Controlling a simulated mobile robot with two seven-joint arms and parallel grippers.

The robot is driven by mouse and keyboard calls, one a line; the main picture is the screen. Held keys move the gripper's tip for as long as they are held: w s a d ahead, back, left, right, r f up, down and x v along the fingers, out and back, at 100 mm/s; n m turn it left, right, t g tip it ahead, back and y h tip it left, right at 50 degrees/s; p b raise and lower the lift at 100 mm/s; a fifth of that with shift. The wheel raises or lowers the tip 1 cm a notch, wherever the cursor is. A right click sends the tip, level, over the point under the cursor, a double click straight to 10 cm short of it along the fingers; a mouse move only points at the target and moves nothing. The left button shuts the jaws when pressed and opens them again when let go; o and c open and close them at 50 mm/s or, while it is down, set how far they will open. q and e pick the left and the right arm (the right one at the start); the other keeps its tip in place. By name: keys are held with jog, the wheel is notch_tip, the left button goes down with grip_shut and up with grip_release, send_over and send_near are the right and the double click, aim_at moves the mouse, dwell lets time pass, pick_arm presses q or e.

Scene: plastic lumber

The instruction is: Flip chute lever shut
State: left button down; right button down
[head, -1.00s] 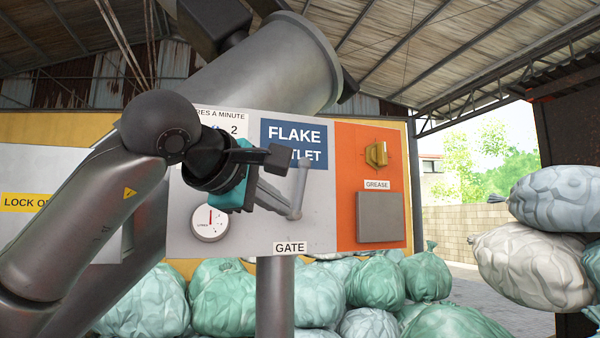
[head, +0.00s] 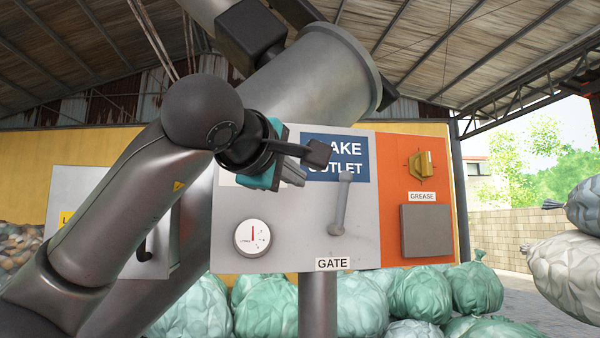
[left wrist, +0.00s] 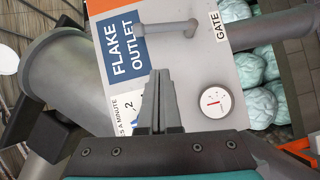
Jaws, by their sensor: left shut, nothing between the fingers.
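The chute lever (head: 341,207) is a grey handle on the grey panel, above the GATE label (head: 333,264). Its arm stands nearly upright from a pivot at its lower end, its top by the blue FLAKE OUTLET sign (head: 358,160). In the left wrist view the lever (left wrist: 168,29) lies at the top, beyond the fingertips. My left gripper (head: 301,178) is shut and empty, to the left of the lever and apart from it. Its closed fingers also show in the left wrist view (left wrist: 159,85). My right gripper is out of view.
A round white gauge (head: 252,237) sits low on the panel. An orange section at right carries a yellow knob (head: 421,165) and a grey box (head: 427,230). A large grey chute (head: 310,80) hangs above. Stuffed green bags (head: 420,293) lie below and behind.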

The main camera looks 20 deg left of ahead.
aim_at(340, 203)
pick_arm(q)
jog(key=shift+w+d+f+p, duration=0.25)
jog(key=shift+w+d+p, duration=0.25)
jog(key=shift+w, duration=1.15)
jog(key=shift+w+d+f+p, duration=0.2)
jog(key=shift+w+d+p, duration=0.3)
jog(key=shift+w, duration=1.2)
jog(key=shift+w+d+f+p, duration=0.3)
jog(key=shift+w+p, duration=0.35)
jog(key=shift+w, duration=1)
jog(key=shift+r, duration=0.1)
